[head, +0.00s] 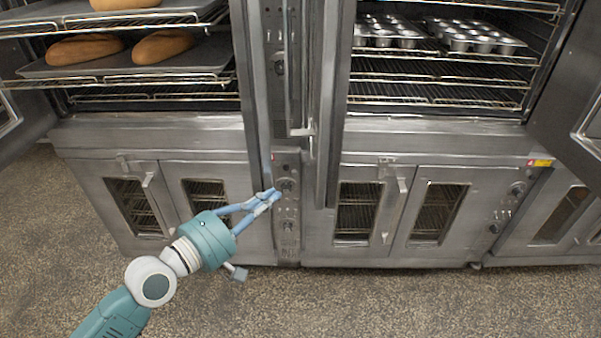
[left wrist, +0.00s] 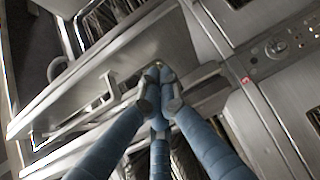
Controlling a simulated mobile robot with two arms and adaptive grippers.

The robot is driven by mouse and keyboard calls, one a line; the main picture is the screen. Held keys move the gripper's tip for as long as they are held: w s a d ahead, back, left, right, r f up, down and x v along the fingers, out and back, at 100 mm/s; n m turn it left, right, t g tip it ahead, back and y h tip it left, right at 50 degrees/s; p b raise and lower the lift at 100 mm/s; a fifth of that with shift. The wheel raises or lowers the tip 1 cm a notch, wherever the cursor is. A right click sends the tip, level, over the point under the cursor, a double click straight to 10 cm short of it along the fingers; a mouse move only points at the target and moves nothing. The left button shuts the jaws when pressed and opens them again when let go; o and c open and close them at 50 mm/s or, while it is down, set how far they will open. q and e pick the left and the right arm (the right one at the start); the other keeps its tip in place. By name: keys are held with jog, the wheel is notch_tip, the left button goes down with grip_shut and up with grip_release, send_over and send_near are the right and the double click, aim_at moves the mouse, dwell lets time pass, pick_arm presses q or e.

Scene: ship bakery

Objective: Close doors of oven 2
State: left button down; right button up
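Two steel ovens stand side by side, with their upper compartments open; no number is readable, so I cannot tell which is oven 2. In the head view, two open doors stand nearly edge-on in the middle: a left one (head: 245,80) and a right one (head: 333,100). Another open door (head: 568,105) stands at the far right. My left gripper (head: 271,197) has its fingertips together at the lower end of the left middle door. In the left wrist view its fingers (left wrist: 160,88) converge over steel edges beside a handle (left wrist: 105,92). Contact is unclear. My right gripper is out of view.
Bread loaves (head: 163,46) lie on a tray (head: 210,57) in the left oven. Muffin tins (head: 470,38) sit on racks in the right one. Lower doors with windows (head: 358,208) are shut. The speckled floor (head: 400,300) in front is clear.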

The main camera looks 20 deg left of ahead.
pick_arm(q)
jog(key=r, duration=0.2)
jog(key=p, duration=0.3)
send_near(314, 161)
jog(key=x, duration=0.4)
jog(key=shift+w+a+f, duration=0.1)
jog(key=shift+w+f, duration=0.15)
jog(key=shift+w, duration=0.15)
jog(key=shift+w+f, duration=0.15)
jog(key=shift+w, duration=0.25)
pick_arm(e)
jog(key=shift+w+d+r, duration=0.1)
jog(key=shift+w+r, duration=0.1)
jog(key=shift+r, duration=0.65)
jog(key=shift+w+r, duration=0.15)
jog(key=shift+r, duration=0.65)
